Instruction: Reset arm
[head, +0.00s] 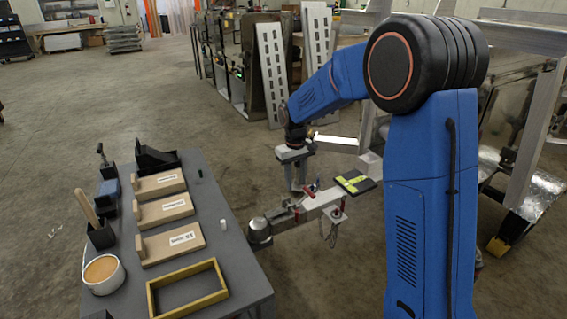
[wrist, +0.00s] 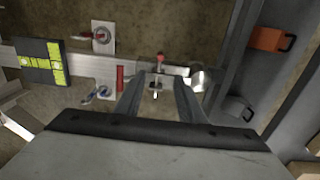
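My blue arm reaches from the right of the head view to the metal beam beside the grey table. My gripper (head: 297,186) points down above or beside the beam (head: 330,196). In the wrist view my gripper (wrist: 158,88) has its two fingers apart, with a small red-topped fitting (wrist: 160,60) and part of the beam showing between and beyond them. Nothing is visibly held. I cannot tell whether the fingers touch the fitting.
The grey table (head: 232,240) holds labelled wooden trays (head: 168,210), a yellow frame (head: 218,292) and a round pot (head: 103,288). A black and yellow pad (head: 353,182) lies on the beam. Metal trailer frames stand on the right.

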